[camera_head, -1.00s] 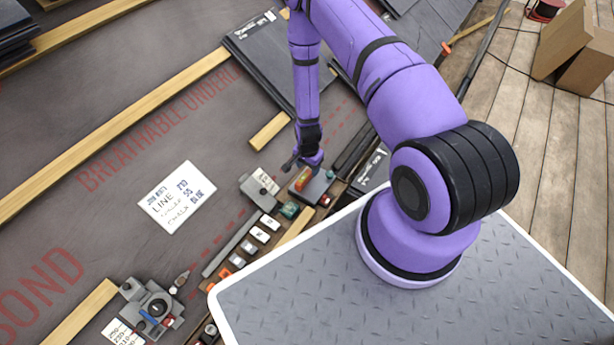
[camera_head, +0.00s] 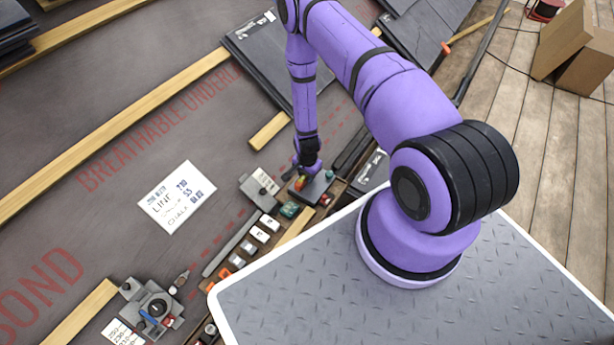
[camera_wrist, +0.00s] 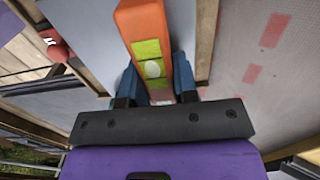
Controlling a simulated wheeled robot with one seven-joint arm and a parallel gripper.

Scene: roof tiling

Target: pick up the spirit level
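The spirit level (camera_wrist: 148,35) is an orange bar with a yellow-green vial window. In the wrist view it runs from the top edge down between the fingers of my gripper (camera_wrist: 157,76), one dark blue finger on each side. The fingers lie close along its sides; I cannot tell whether they press on it. In the head view my gripper (camera_head: 305,173) points down at the level (camera_head: 300,183), whose upper part it hides. The level is at the grey slab (camera_head: 315,188), and no clear lift shows.
A grey block with a white label (camera_head: 261,186) stands just left of the slab. Several small tools and tags line the strip in front. A white note card (camera_head: 177,197) lies on the underlay to the left. Dark slates (camera_head: 265,55) are stacked behind.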

